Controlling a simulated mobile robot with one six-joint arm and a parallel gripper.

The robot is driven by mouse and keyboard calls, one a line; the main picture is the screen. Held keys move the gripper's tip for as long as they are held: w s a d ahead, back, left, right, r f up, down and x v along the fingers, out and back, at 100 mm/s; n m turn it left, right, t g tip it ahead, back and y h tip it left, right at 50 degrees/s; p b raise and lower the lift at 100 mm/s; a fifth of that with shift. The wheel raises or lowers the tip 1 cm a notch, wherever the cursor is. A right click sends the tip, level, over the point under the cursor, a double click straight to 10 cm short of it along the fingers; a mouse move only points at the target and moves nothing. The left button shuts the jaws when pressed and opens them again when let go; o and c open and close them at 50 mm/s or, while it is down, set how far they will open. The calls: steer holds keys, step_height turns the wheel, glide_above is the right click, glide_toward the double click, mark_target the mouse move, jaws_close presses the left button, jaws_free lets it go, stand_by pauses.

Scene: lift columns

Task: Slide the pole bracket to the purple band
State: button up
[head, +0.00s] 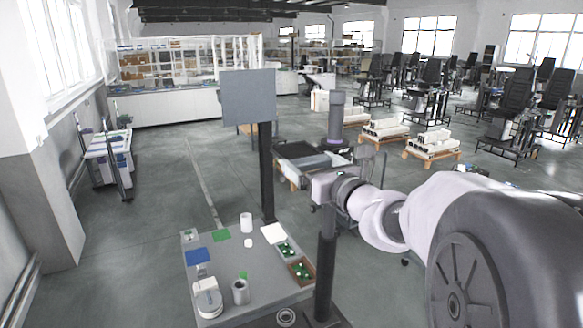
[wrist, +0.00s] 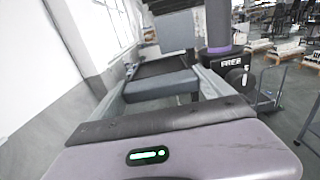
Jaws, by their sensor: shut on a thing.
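The dark grey pole (head: 337,112) rises behind my wrist, and it also shows in the wrist view (wrist: 218,22). The purple band (wrist: 220,49) circles it; it is small in the head view (head: 337,141). The pole bracket (wrist: 232,63), dark with white lettering and a round knob, sits around the pole right below the band. I see no clear gap between them. A dark tray with a grey front bar (wrist: 160,86) reaches left from the bracket. My gripper (wrist: 160,92) is shut on this bar, one finger at each side. My wrist hides part of the pole in the head view.
A grey table (head: 225,270) at the lower left holds cups, a scale, coloured cards and small trays. A second dark pole (head: 266,170) with a grey panel (head: 248,97) stands at its far edge. Pallets with white parts (head: 432,145) stand at the back right.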

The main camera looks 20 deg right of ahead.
steer(key=shift+r, duration=0.1)
steer(key=o, duration=1.8)
steer(key=s, duration=1.7)
steer(key=shift+s+d, duration=0.25)
